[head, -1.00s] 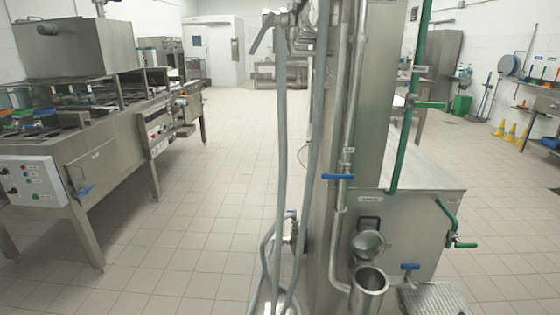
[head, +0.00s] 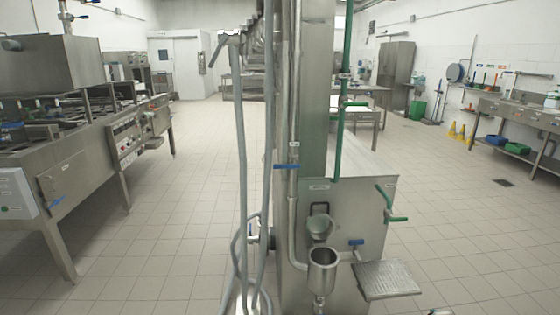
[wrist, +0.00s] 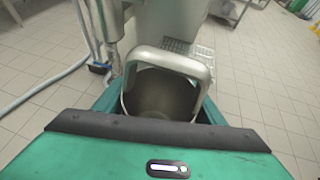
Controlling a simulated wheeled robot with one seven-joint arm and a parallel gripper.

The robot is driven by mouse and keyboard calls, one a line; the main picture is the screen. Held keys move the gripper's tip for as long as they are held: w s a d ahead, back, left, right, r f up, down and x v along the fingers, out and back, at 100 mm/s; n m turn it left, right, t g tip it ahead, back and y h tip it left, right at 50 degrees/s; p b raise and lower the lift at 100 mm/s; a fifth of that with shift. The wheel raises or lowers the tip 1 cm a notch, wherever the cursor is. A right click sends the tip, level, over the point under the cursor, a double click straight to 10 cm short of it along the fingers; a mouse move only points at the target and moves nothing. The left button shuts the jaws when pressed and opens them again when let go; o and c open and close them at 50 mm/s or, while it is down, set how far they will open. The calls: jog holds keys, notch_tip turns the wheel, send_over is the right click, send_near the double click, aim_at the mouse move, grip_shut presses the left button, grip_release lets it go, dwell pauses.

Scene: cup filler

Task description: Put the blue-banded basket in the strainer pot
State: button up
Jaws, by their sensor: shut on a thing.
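My gripper (wrist: 160,105) shows in the wrist view as a teal body with a dark pad and teal fingers on both sides of a metal vessel. I take this vessel to be the basket (wrist: 160,92). It has a dark round inside and a squared grey handle loop standing up at its far side. My gripper is shut on it. No blue band shows, and its lower part is hidden. In the head view, a steel open-topped pot (head: 323,257) stands low on the front of the steel machine. It may be the strainer pot, but I cannot tell for sure.
The steel machine (head: 352,222) has blue and green valve handles, and grey hoses (head: 243,170) hang at its left. A grated shelf (head: 388,280) juts out at its right. A long steel counter (head: 85,150) stands at left.

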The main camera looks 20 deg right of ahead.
jog(key=w+a+r+n+y, duration=0.2)
jog(key=w+a+r, duration=0.1)
jog(key=w+a, duration=0.55)
jog(key=w+a+r+n+y, duration=0.25)
jog(key=w+a, duration=0.25)
jog(key=w, duration=0.6)
jog(key=w+a+r+n+g+y, duration=0.1)
jog(key=w+a+r, duration=0.35)
jog(key=a, duration=0.45)
jog(key=w+a+r+n+g+y, duration=0.1)
jog(key=w+a+r, duration=0.2)
jog(key=w+a, duration=0.45)
notch_tip(320, 180, up, 13)
jog(key=a+m+t+h, duration=0.1)
jog(key=a+m+h, duration=0.1)
jog(key=shift+w+m, duration=0.35)
